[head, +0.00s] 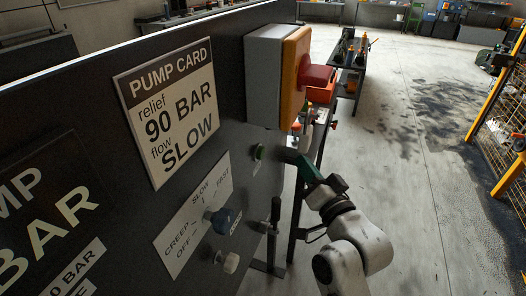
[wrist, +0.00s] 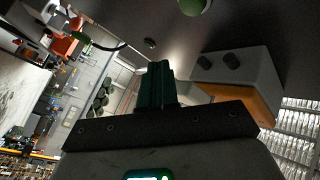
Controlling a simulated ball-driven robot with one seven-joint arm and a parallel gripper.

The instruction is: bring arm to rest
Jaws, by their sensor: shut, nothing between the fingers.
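My gripper (head: 303,167) is at the end of my white arm, to the right of the dark panel (head: 222,85) in the head view. Its green fingers are together with nothing between them; they also show shut in the wrist view (wrist: 157,84). The fingertips are close to a green button (head: 258,152) on the panel; the head view does not clearly show whether they touch. In the wrist view, a green round piece (wrist: 193,5) sits at the top edge, apart from the fingers.
A grey and orange box with a red button (head: 316,75) juts from the panel above my gripper. A workbench (head: 350,62) stands behind; open floor (head: 425,190) lies right.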

